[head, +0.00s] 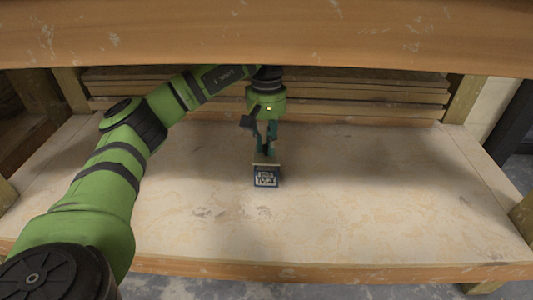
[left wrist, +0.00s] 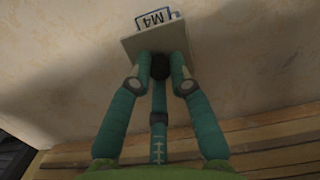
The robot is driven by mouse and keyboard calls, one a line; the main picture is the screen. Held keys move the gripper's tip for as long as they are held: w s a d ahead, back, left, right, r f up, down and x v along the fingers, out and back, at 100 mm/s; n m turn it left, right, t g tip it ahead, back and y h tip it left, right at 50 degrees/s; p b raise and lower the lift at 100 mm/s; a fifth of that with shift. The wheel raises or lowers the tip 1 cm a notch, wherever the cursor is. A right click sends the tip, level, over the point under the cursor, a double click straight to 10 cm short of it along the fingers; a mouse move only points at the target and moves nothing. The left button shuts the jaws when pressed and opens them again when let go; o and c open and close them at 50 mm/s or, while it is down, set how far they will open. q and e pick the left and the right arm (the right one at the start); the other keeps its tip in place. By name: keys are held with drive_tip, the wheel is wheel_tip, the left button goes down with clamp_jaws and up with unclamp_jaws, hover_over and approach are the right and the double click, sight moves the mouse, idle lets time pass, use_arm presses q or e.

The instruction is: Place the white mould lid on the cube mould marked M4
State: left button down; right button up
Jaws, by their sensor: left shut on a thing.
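The white mould lid (left wrist: 152,41) shows in the left wrist view as a pale square plate with a dark knob. My left gripper (left wrist: 160,72) is shut on this knob, with its green fingers around it. In the head view my left gripper (head: 265,150) points down, and the lid (head: 265,165) shows as a thin pale edge below it. The cube mould (head: 266,179), small and dark with a pale label, is directly under the lid. Its M4 label (left wrist: 153,19) shows past the lid's edge. I cannot tell whether lid and mould touch. My right gripper is not in view.
The mould stands on a wide, pale, stained shelf board (head: 350,200) with free room on both sides. A wooden beam (head: 270,35) crosses above the front. Stacked planks (head: 380,95) lie along the back, and wooden posts (head: 464,98) stand at the corners.

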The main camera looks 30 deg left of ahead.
sight(263, 158)
use_arm(q)
drive_tip(key=shift+f+b, duration=0.3)
drive_tip(key=shift+f, duration=0.6)
drive_tip(key=shift+f, duration=0.2)
drive_tip(key=shift+f, duration=0.35)
drive_tip(key=c, duration=1.1)
unclamp_jaws()
drive_tip(key=shift+c, duration=0.2)
